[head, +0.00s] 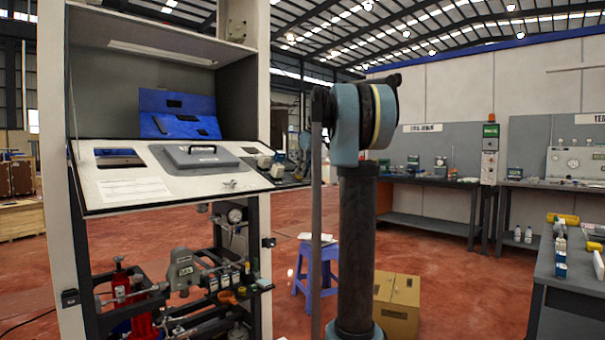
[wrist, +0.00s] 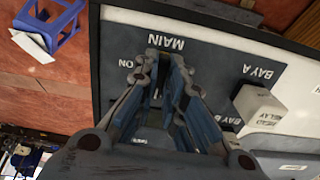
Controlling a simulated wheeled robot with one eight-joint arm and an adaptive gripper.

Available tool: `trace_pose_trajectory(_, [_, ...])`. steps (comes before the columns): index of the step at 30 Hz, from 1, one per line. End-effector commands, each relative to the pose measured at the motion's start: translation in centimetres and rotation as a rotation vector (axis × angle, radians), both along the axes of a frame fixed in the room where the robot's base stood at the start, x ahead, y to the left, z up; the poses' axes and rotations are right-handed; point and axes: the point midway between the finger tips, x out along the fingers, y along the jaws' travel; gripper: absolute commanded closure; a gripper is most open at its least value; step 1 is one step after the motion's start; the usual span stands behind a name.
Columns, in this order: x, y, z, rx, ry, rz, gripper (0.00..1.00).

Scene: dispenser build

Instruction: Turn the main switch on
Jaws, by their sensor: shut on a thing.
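The main switch sits at the end of the sloped control panel (head: 115,188), under the printed MAIN label (wrist: 165,43). An ON mark (wrist: 127,63) is printed to the left of the fingers in the wrist view. My gripper (wrist: 164,68) is at the switch, its two fingers closed in on it from both sides. The fingers hide most of the switch, so its turn position cannot be told. In the head view my arm stands just right of the panel's right end, and the fingertips are small and partly hidden there.
A white relay block (wrist: 260,107) stands beside the fingers, near the BAY A and BAY B labels. A grey lid with a handle (head: 200,157) lies on the panel. A blue stool (head: 316,280) and a cardboard box (head: 397,305) stand on the floor behind my arm.

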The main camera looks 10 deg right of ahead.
Motion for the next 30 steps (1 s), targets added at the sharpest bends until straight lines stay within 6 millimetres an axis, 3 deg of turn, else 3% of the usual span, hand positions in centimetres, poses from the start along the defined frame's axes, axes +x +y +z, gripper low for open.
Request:
trace_pose_trajectory(11, [0.16,-0.03,0.01,0.064,0.044,-0.207,1.0])
trace_pose_trajectory(30, [0.17,0.3,0.1,0.249,0.176,-0.769,1.0])
